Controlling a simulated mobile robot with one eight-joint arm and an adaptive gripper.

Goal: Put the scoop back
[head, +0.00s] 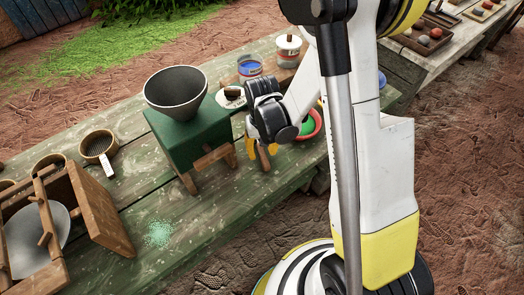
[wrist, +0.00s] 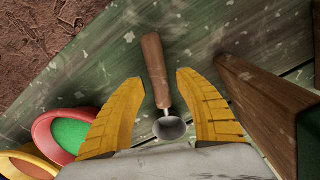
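The scoop (wrist: 156,70) shows in the wrist view, with a brown wooden handle and a small grey metal bowl. It lies on the green table, handle pointing away from my wrist. My gripper (wrist: 161,84) is open, with one yellow finger on each side of the scoop and gaps between fingers and handle. In the head view my gripper (head: 260,156) is low at the table, right of the green box with the funnel. The scoop is hidden there behind my gripper and arm.
The green funnel box (head: 188,135) stands on wooden legs; one leg (wrist: 262,105) is close to my right finger. A red bowl of green powder (wrist: 68,132) is at the left. Paint tins (head: 250,68) stand behind. Green powder (head: 158,233) lies spilled in front.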

